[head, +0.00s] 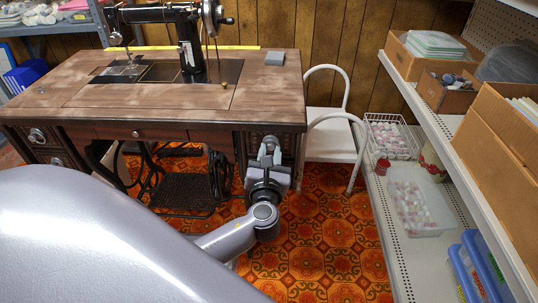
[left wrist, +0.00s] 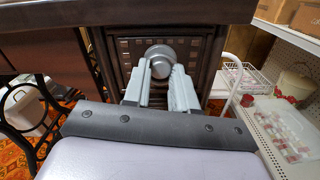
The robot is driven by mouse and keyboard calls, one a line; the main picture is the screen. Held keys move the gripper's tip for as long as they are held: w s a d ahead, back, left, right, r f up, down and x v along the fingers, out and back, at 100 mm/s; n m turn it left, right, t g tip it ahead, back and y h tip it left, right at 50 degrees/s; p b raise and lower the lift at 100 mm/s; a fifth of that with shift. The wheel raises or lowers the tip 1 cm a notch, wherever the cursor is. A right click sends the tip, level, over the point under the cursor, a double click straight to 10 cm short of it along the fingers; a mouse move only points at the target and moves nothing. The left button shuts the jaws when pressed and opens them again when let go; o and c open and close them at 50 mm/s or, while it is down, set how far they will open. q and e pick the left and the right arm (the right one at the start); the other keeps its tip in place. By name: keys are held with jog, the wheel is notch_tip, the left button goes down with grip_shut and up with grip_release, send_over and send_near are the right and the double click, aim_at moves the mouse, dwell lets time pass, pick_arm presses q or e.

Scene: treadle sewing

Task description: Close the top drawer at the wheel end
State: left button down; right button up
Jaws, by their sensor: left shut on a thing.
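The wooden sewing table (head: 150,95) carries a black sewing machine (head: 160,14) with its handwheel (head: 212,17) at the right. Under the right end of the tabletop is a dark drawer front with a checkered border; it shows in the left wrist view (left wrist: 129,58). Its round metal knob (left wrist: 160,60) is between the fingers of my left gripper (head: 269,150), which is shut on it. The gripper and arm hide part of the drawer in the head view. I cannot tell how far the drawer stands out. My right gripper is not in view.
A white chair (head: 328,135) stands just right of the table. White shelving (head: 400,215) with boxes and bins runs along the right side. The treadle (head: 180,190) is under the table.

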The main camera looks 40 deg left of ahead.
pick_arm(q)
jog(key=c, duration=1.1)
grip_release()
jog(key=shift+w+a+r, duration=0.15)
jog(key=shift+w, duration=0.05)
jog(key=shift+c, duration=0.2)
jog(key=shift+o, duration=1.2)
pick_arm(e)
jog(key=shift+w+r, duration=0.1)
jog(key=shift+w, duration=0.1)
pick_arm(q)
jog(key=shift+s+d, duration=0.2)
jog(key=shift+s, duration=0.05)
jog(key=p+v, duration=0.1)
jog(key=v, duration=0.5)
jog(key=shift+s+d, duration=0.15)
jog(key=shift+s, duration=0.05)
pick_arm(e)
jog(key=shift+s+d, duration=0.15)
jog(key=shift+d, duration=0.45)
